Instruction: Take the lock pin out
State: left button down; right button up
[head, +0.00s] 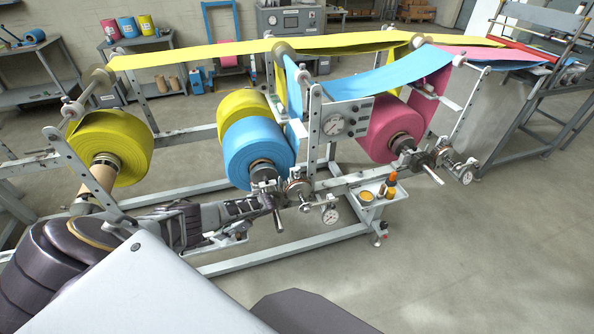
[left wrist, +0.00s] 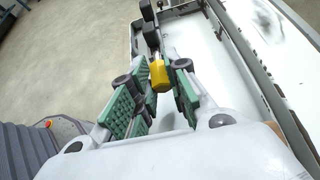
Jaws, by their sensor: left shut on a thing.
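My left gripper (head: 236,231) reaches in from the left, low beside the front of the blue roll (head: 258,150). In the left wrist view its green-padded fingers (left wrist: 157,84) are closed on a small yellow piece (left wrist: 158,76), which looks like the head of the lock pin. A dark part shows just beyond the yellow piece; I cannot tell whether they are joined. In the head view the pin cannot be made out at the fingertips. The blue roll's spindle end (head: 277,215) sticks out right of the gripper. My right gripper is not in view.
The grey machine frame (head: 350,180) runs behind the gripper, with a lower rail (head: 290,245). A yellow roll (head: 115,145) is at the left and a pink roll (head: 395,130) at the right. A small tool tray (head: 384,193) stands right. Floor at the lower right is clear.

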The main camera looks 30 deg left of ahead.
pick_arm(q)
jog(key=shift+f, duration=0.25)
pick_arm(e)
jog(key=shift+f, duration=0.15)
pick_arm(q)
jog(key=c, duration=1.3)
grip_release()
jog(key=shift+v, duration=4.05)
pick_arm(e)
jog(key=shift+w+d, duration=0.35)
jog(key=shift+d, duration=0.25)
